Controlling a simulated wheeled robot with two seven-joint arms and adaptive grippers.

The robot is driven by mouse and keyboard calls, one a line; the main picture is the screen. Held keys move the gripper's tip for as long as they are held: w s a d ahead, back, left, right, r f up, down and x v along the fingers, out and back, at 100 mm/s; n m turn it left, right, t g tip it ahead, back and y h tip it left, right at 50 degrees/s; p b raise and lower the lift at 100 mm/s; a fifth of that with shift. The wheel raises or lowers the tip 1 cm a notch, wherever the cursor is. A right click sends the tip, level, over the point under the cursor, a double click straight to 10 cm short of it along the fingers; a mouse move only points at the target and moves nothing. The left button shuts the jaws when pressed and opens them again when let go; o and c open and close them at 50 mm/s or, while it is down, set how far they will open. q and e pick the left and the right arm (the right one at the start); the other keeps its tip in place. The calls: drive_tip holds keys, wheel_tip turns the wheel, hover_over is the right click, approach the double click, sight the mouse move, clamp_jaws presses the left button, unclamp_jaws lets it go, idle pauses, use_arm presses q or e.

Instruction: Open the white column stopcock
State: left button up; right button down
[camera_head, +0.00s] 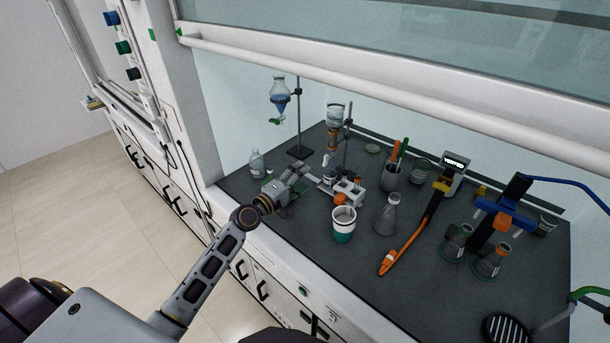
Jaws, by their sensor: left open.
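A glass column (333,135) with orange and blue bands is held upright on a stand inside the fumehood. The white stopcock is at the column's lower end (328,179), small and partly hard to make out. My left gripper (304,174) reaches in over the hood's front edge. It is open, with its fingers pointing toward the column's lower end, just left of it. I cannot tell whether a finger touches the stopcock. My right gripper is not in view.
A white rack (349,190) stands beside the column's foot. A white and green cup (343,224) and a conical flask (387,214) stand in front and to the right. A separating funnel (279,97) hangs behind my gripper; a clear bottle (257,164) stands left.

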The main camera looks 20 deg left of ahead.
use_arm(q)
drive_tip(key=shift+s+a, duration=0.15)
drive_tip(key=shift+s, duration=0.3)
idle(0.5)
